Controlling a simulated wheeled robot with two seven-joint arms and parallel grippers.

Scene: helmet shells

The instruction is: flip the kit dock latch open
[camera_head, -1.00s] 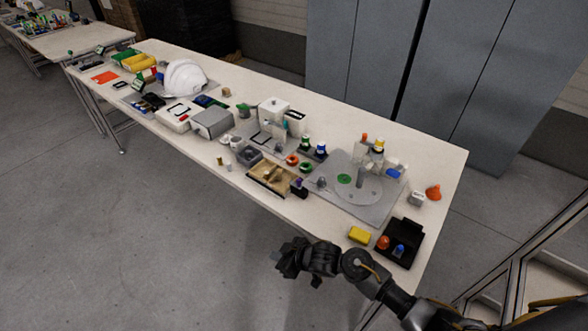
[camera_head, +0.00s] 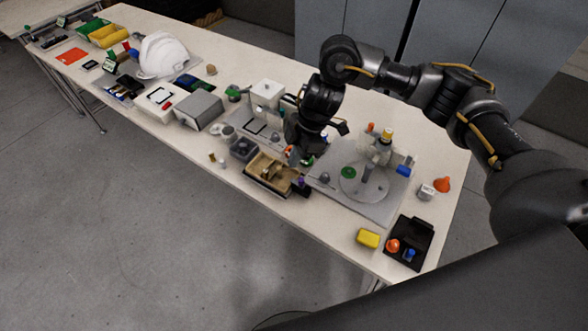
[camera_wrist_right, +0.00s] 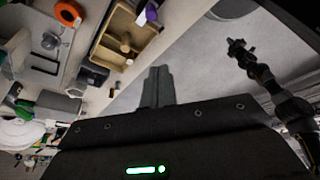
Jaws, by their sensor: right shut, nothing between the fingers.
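I cannot tell for sure which fixture is the kit dock, and no latch shows clearly. A white block (camera_head: 267,92) stands on a grey plate behind a black frame outline, left of my right gripper. A white case (camera_head: 158,98) with a dark outline and a red spot lies farther left. My right gripper (camera_head: 297,156) is above the table, between the white block and the tan tray (camera_head: 263,165), and partly hides what is behind it. In the right wrist view its fingers (camera_wrist_right: 157,84) are shut and empty. That view also shows my left gripper (camera_wrist_right: 238,47), small, over the floor.
A grey plate with a round disc (camera_head: 364,184) and a post stands right of the gripper. A yellow block (camera_head: 368,238) and a black open case (camera_head: 408,242) lie near the front right corner. A white helmet (camera_head: 163,55) and a grey box (camera_head: 199,111) are at left.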

